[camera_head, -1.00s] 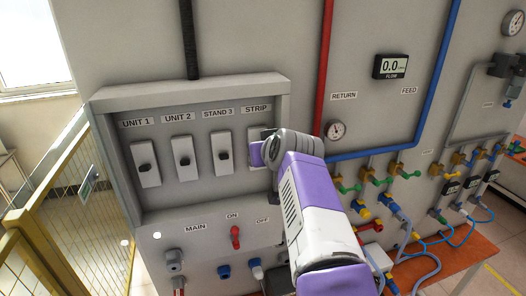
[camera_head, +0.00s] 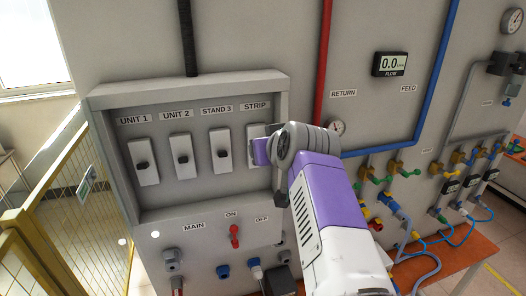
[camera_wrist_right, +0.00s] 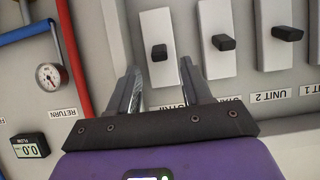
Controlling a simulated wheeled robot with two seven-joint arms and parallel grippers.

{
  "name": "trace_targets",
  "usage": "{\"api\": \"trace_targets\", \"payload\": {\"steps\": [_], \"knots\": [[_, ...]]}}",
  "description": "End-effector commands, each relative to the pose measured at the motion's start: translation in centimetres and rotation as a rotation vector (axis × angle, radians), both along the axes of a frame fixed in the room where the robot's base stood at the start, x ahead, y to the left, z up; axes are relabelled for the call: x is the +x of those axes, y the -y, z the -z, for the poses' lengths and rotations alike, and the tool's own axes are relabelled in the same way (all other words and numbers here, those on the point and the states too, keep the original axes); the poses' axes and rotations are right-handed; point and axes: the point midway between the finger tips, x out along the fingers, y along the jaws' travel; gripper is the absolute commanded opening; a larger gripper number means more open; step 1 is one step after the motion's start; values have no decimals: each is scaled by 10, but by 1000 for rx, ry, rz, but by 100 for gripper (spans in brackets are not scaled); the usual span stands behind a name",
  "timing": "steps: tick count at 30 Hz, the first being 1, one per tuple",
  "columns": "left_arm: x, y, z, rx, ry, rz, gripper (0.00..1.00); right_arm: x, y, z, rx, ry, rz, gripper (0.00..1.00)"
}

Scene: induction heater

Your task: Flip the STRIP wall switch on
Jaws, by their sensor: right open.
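The STRIP switch is a pale upright plate (camera_head: 252,133) at the right end of a recessed wall panel, under the STRIP label (camera_head: 255,106). My right gripper (camera_head: 262,151) is in front of it and hides most of it in the head view. In the right wrist view, which is upside down, the STRIP plate (camera_wrist_right: 158,25) and its black toggle (camera_wrist_right: 158,52) show just beyond the fingertips. My right gripper (camera_wrist_right: 158,78) is open and empty, its fingers to either side of the plate's line. Finger contact cannot be told. My left gripper is not in view.
Switches for UNIT 1 (camera_head: 143,162), UNIT 2 (camera_head: 182,157) and STAND 3 (camera_head: 221,152) stand left of STRIP. The panel's raised frame (camera_head: 185,87) surrounds them. A red MAIN knob (camera_head: 235,236) is below. A red pipe (camera_head: 322,60) and a gauge (camera_head: 337,128) are right.

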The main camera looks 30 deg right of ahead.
Motion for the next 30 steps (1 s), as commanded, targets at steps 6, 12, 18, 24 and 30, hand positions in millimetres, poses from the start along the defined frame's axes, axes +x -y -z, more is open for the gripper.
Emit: {"api": "trace_targets", "payload": {"steps": [6,12,18,24,30], "knots": [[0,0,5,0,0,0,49,-22,-5,-11,0,0,0,49],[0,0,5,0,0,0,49,-25,-6,-14,1,-1,0,49],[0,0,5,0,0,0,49,-25,-6,-14,1,-1,0,49],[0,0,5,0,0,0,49,-25,-5,-13,1,-2,0,49],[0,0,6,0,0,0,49,-29,45,24,34,-72,-3,49]]}}
